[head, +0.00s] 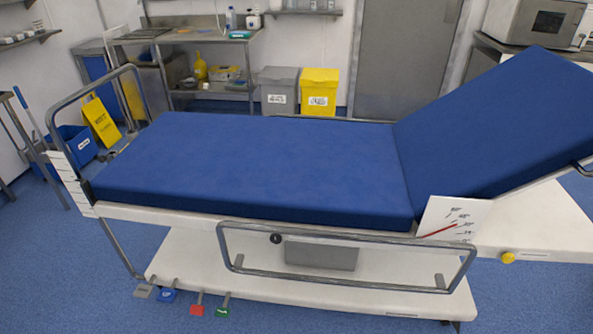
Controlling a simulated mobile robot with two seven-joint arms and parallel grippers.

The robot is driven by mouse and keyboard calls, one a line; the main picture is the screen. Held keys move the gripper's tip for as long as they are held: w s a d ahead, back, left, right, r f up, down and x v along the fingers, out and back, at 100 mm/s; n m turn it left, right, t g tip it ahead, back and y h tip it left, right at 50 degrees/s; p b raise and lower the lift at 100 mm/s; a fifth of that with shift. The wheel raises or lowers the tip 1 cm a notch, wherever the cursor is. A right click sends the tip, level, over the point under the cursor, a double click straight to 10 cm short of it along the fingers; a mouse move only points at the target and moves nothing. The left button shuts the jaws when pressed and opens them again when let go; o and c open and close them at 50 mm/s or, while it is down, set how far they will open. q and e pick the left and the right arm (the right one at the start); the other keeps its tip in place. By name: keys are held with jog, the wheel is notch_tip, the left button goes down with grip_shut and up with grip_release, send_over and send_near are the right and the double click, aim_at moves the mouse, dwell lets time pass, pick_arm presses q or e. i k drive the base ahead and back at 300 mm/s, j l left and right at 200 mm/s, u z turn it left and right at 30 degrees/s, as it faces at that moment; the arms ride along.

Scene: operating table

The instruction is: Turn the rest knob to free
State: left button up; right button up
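The operating table (258,164) has a blue pad. Its backrest (495,120) is raised at the right. A yellow knob (508,257) sits on the white side frame below the backrest, beside a small label too small to read. A white angle scale (452,219) with a red pointer (437,230) stands near the backrest hinge. A small round black knob (276,238) is on the side rail. I cannot tell the setting of either knob. Neither of my grippers is in view.
A metal side rail (345,284) runs along the near side. Several coloured pedals, including a red one (197,310), stick out at the lower left. Grey (278,92) and yellow (319,93) bins stand behind. Blue floor (60,290) is clear at the front left.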

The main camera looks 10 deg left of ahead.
aim_at(507, 257)
jog(key=z, duration=1.25)
jog(key=i+l+u, duration=0.15)
jog(key=u, duration=0.3)
jog(key=i+l+u, duration=0.15)
jog(key=l+u, duration=0.3)
jog(key=i+l+u, duration=0.15)
jog(key=l, duration=0.3)
jog(key=i+l+u, duration=0.15)
jog(key=l, duration=0.3)
jog(key=l+u, duration=0.1)
jog(key=l, duration=0.35)
jog(key=i+l, duration=0.1)
jog(key=l, duration=0.9)
jog(key=i+l+u, duration=0.1)
jog(key=l, duration=0.4)
jog(key=i, duration=0.05)
